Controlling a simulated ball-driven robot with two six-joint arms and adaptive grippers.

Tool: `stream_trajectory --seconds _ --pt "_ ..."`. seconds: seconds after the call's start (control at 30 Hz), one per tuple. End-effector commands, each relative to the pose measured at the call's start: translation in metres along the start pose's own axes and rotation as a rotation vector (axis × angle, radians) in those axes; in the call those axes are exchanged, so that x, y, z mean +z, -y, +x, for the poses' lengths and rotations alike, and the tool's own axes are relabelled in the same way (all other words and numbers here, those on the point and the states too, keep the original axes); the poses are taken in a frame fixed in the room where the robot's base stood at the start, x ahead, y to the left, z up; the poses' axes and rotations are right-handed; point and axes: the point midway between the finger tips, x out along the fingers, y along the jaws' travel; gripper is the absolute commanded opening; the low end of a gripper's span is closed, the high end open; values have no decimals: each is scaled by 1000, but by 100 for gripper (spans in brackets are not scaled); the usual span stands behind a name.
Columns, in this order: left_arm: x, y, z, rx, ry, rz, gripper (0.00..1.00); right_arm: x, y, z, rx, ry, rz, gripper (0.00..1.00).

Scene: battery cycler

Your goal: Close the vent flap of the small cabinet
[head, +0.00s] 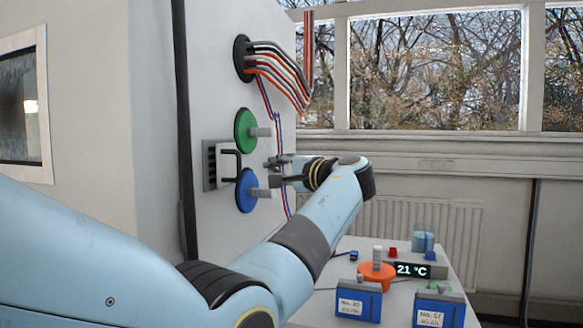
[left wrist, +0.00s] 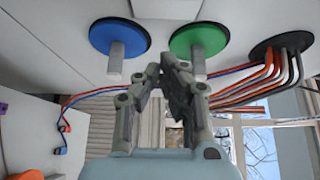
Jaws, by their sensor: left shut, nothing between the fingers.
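The vent flap (head: 228,164) is a pale panel with a dark bracket-shaped handle on the light cabinet wall, between the green and blue discs. Dark slats of the vent (head: 210,165) show at its left side, so it does not cover the whole vent. A pale panel (left wrist: 166,8) at the top edge of the left wrist view, between the discs, may be the flap. My left gripper (head: 272,172) is shut and empty, to the right of the flap and apart from it. Its fingertips (left wrist: 168,68) show close together in the left wrist view. My right gripper is not in view.
A green disc (head: 243,131) and a blue disc (head: 244,191) with protruding grey pegs flank the flap. Red and grey cables (head: 280,72) leave a black port above. A table (head: 345,262) at lower right holds blue boxes (head: 358,301), an orange knob and a display.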

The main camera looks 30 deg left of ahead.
Motion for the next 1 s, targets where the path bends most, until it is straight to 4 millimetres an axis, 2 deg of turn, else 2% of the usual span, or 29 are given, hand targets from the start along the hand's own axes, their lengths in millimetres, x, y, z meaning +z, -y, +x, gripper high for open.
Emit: stream_trajectory --seconds 0.03,0.2,0.3,0.77,1.0 --pt "1 2 11 -1 2 1 0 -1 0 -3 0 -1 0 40" --pt "26 2 15 1 0 -1 0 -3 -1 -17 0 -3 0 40" --pt "34 1 17 0 0 -1 0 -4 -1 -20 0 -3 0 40" --pt "40 -1 18 1 -4 1 0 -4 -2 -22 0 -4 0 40" --pt "57 5 22 0 -125 2 0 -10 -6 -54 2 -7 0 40"
